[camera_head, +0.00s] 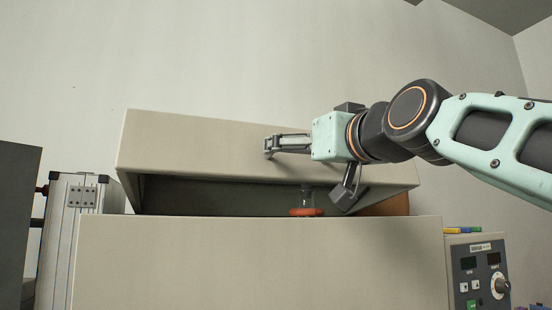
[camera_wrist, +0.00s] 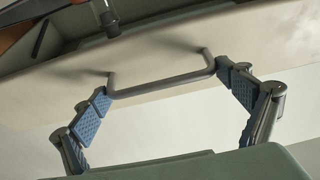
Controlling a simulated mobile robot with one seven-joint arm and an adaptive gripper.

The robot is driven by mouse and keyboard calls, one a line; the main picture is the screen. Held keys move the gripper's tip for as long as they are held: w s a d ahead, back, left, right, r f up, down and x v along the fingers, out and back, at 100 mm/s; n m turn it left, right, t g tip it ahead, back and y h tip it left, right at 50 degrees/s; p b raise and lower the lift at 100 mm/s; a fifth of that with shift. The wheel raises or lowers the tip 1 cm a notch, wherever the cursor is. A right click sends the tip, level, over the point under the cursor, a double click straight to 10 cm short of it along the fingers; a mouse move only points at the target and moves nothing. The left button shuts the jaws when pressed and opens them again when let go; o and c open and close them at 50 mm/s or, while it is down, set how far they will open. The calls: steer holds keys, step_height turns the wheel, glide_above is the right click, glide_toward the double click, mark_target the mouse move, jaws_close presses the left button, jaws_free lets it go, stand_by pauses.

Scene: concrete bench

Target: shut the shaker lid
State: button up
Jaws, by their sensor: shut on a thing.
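The shaker is a large beige box (camera_head: 260,265) in the head view. Its lid (camera_head: 190,143) stands partly raised, tilted, with a dark gap between it and the body. My gripper (camera_head: 270,147) is at the front face of the lid. In the wrist view, a grey bar handle (camera_wrist: 165,86) on the lid (camera_wrist: 150,55) spans between the two blue-padded fingers of my gripper (camera_wrist: 162,95). The fingers are shut on the handle, touching it near its two ends. In the head view the handle is small and mostly hidden by the fingers.
A flask with an orange base (camera_head: 306,211) shows in the gap under the lid. A control panel (camera_head: 481,275) with a knob is at the right of the shaker. A metal-framed unit (camera_head: 82,225) stands close at its left. The space above the lid is clear.

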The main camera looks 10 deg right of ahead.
step_height(320, 180, down, 9)
steer(key=s+b, duration=0.1)
steer(key=b, duration=0.5)
steer(key=shift+s+d+b, duration=0.15)
steer(key=shift+d+b, duration=0.05)
steer(key=shift+b, duration=0.1)
steer(key=o, duration=1.4)
steer(key=shift+s+d, duration=0.1)
steer(key=shift+s, duration=0.05)
steer(key=shift+r, duration=0.15)
steer(key=shift+s, duration=0.1)
steer(key=shift+r, duration=0.1)
steer(key=v, duration=1.2)
